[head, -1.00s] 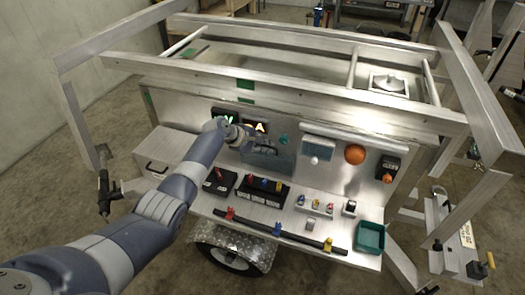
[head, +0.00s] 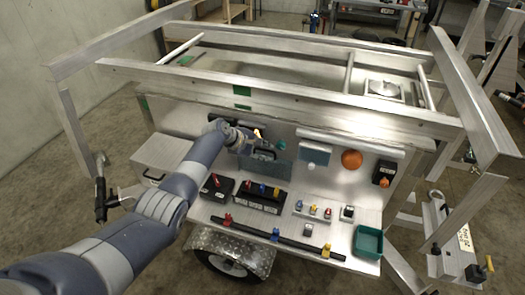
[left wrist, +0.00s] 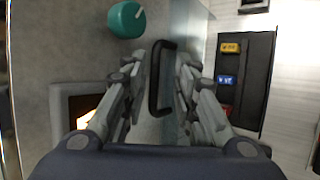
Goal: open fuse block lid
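The fuse block (head: 262,197) is a black block with coloured fuses on the trailer's shelf; part of it shows at the right of the left wrist view (left wrist: 257,85). A clear bluish lid (head: 272,171) stands up behind it, near the back panel, with a black handle (left wrist: 158,100) along its upper edge. My left gripper (left wrist: 168,58) is open at the handle, with a finger on either side of it. Gaps still show between fingers and handle. In the head view my left gripper (head: 245,138) hides part of the lid. My right gripper is not in view.
A teal knob (left wrist: 126,19) and a lit display (left wrist: 84,107) sit on the panel close to my fingers. A black block (head: 217,187) lies left of the fuse block. Small switches (head: 313,211) and a teal bin (head: 368,241) stand to the right.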

